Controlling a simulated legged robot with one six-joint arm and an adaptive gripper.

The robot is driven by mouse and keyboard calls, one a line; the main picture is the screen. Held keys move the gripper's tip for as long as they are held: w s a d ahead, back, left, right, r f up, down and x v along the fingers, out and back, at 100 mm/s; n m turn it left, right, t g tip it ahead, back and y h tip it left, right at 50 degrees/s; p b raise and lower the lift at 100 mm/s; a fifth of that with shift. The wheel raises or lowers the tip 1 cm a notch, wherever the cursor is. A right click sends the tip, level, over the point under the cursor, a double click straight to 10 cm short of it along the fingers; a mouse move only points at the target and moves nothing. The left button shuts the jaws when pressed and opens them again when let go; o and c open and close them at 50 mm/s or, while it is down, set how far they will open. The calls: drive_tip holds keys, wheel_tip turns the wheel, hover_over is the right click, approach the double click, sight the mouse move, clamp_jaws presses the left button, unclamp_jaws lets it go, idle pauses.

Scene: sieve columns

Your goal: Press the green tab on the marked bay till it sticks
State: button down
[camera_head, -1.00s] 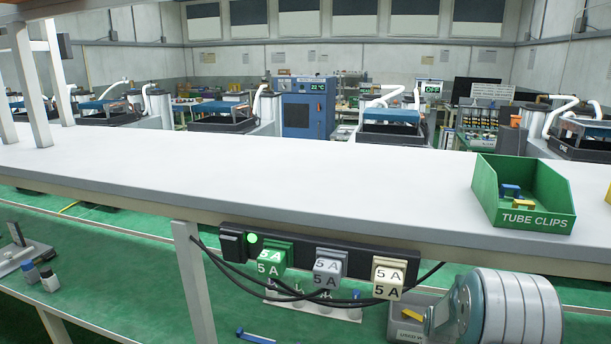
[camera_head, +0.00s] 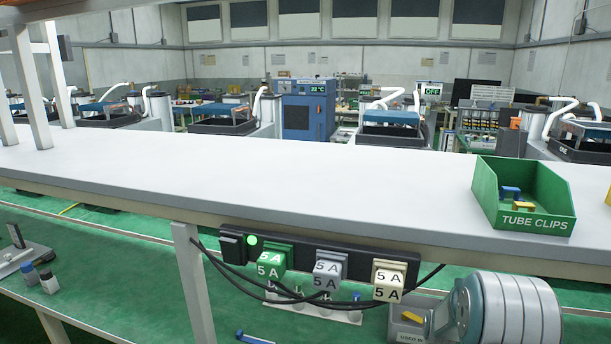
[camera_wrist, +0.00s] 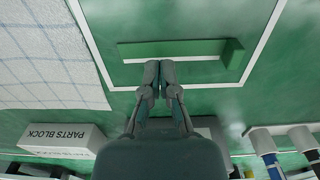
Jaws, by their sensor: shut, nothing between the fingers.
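In the wrist view, a green L-shaped tab (camera_wrist: 190,48) lies on a green surface. It has a long thin bar and a short raised end at the right. A white painted outline (camera_wrist: 258,56) runs around it, seen in part, and marks a bay. My gripper (camera_wrist: 161,74) is shut and empty. Its fingertips are at the near edge of the bar in the picture; I cannot tell whether they touch it. The gripper body hides what lies below it. I cannot make out the tab or my gripper in the head view.
A white parts block (camera_wrist: 62,138) and a white gridded sheet (camera_wrist: 48,58) lie left in the wrist view. Bottles (camera_wrist: 270,158) stand lower right. In the head view, a white bench (camera_head: 300,180) carries a green tube-clip bin (camera_head: 525,222); a power strip (camera_head: 345,256) hangs below its edge.

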drive_tip(key=shift+f, duration=1.25)
idle(1.0)
wheel_tip(320, 180, up, 10)
idle(1.3)
idle(1.2)
